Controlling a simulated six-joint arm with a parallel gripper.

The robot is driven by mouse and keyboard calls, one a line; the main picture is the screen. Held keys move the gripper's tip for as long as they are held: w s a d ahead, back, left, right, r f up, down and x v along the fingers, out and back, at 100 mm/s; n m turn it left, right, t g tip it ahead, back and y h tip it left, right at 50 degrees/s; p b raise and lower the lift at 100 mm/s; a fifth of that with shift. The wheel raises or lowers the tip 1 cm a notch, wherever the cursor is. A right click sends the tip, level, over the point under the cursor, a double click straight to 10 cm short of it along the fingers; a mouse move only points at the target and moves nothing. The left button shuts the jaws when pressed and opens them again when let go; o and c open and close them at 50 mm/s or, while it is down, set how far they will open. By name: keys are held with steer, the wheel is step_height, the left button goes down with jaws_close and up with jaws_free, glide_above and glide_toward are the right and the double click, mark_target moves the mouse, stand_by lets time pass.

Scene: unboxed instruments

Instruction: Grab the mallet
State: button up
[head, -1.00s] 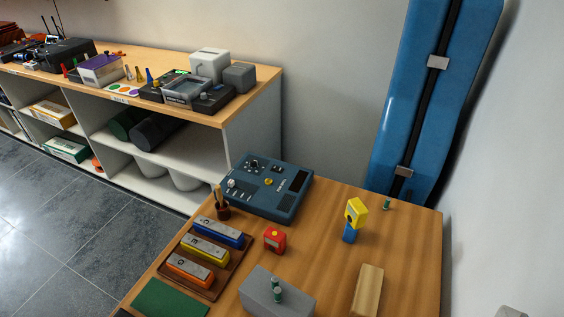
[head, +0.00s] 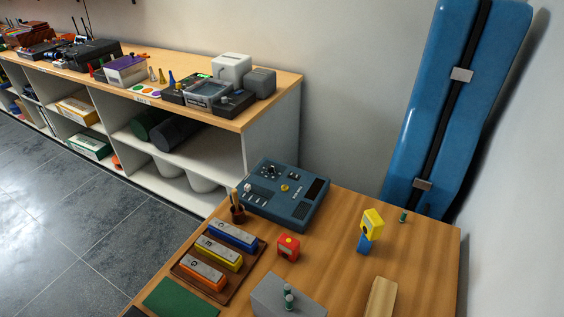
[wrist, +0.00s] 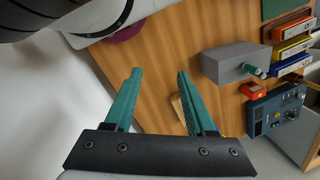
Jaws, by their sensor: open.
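No mallet head shows clearly. Thin wooden sticks (head: 234,198), which may include the mallet, stand in a small dark brown cup (head: 238,215) at the table's left edge in the head view. The cup is beside the blue control box (head: 285,194) and behind the tray of colored bars. I cannot make out the sticks in the wrist view. My gripper (wrist: 158,72) shows only in the wrist view, with its two green fingers apart and nothing between them. It is over the wooden table, away from the control box.
The brown tray (head: 236,274) holds blue, yellow and orange bars. The table's right side (head: 430,260) is mostly clear.

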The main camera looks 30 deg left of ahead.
mark_target(236, 199)
step_height(236, 199, up, 5)
steer(key=w+a+n+t, duration=0.3)
steer(key=w+a+n, duration=0.25)
steer(key=w, duration=0.85)
steer(key=w+a+n+t+y, duration=0.3)
steer(key=w+a, duration=0.4)
steer(key=a, duration=0.6)
steer(key=w+a+n+t+y, duration=0.2)
steer(key=w+a+n+t, duration=0.3)
steer(key=a, duration=0.8)
steer(key=a+f+n+y, duration=0.1)
steer(key=a+f+y, duration=0.25)
steer(key=a, duration=0.85)
steer(key=f, duration=1.4)
steer(key=shift+d, duration=0.25)
steer(key=x, duration=0.8)
steer(key=shift+w+d+f, duration=0.2)
steer(key=shift+d+f, duration=0.05)
steer(key=shift+d, duration=0.1)
jaws_close()
